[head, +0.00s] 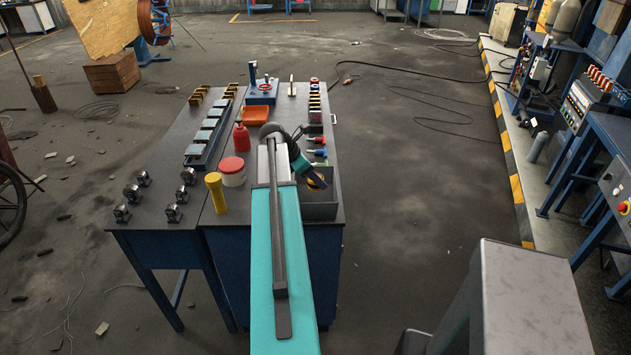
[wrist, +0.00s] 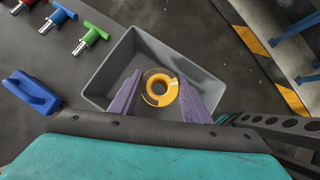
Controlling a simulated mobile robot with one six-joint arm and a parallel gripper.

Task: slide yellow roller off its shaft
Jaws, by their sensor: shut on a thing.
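A grey open bin (wrist: 112,62) lies beneath the roller and fingers. In the head view a bit of the yellow roller (head: 316,181) shows at the end of my arm, over the grey bin (head: 320,211) at the table's front right corner. My arm hides part of this area.
Red, green and blue handles (head: 318,153) with metal pins lie behind the bin. A yellow cylinder (head: 215,193), a red-lidded jar (head: 232,171) and a red bottle (head: 241,137) stand left of my arm. Several black roller brackets (head: 173,213) stand at the front left.

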